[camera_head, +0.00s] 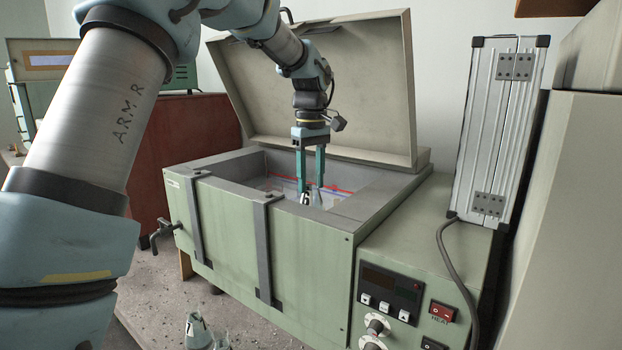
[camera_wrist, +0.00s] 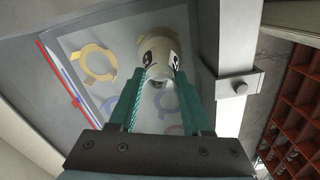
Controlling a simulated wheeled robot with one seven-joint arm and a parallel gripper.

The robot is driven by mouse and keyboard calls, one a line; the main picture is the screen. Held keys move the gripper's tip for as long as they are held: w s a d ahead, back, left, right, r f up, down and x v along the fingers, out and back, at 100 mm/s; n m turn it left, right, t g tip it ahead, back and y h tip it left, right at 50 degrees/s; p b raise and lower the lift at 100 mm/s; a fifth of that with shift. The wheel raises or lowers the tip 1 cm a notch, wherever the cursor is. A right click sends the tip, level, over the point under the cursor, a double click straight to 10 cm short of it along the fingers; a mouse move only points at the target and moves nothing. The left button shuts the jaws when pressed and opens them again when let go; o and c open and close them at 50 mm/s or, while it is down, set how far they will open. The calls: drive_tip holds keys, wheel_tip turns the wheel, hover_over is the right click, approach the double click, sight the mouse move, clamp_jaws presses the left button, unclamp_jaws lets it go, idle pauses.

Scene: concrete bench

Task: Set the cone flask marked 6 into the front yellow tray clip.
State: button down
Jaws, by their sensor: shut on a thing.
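The cone flask marked 6 (camera_head: 306,199) is between the fingers of my gripper (camera_head: 310,183), inside the open green bath. My gripper is shut on it. In the wrist view the flask (camera_wrist: 157,48) is seen from above, its dark marking partly behind the fingertips. The pale tray (camera_wrist: 75,42) lies below it on the bath floor. One yellow clip (camera_wrist: 97,62) is bare, left of the flask. Yellow also shows around the flask, partly hidden by it; I cannot tell whether the flask is seated there. Blue clips (camera_wrist: 109,103) lie nearer my gripper.
The bath's walls (camera_head: 270,232) surround my gripper, and its raised lid (camera_head: 340,90) stands behind. A metal case (camera_head: 497,130) is at right. Another flask, marked 7 (camera_head: 196,330), stands in front of the bath. An orange rack (camera_wrist: 298,110) shows in the wrist view.

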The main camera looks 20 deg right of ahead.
sight(311, 199)
drive_tip(key=shift+f, duration=0.45)
drive_tip(key=shift+f+b, duration=0.35)
drive_tip(key=shift+f, duration=0.3)
idle(0.3)
drive_tip(key=shift+f, duration=0.3)
drive_tip(key=shift+c, duration=1.4)
unclamp_jaws()
drive_tip(key=shift+o, duration=0.4)
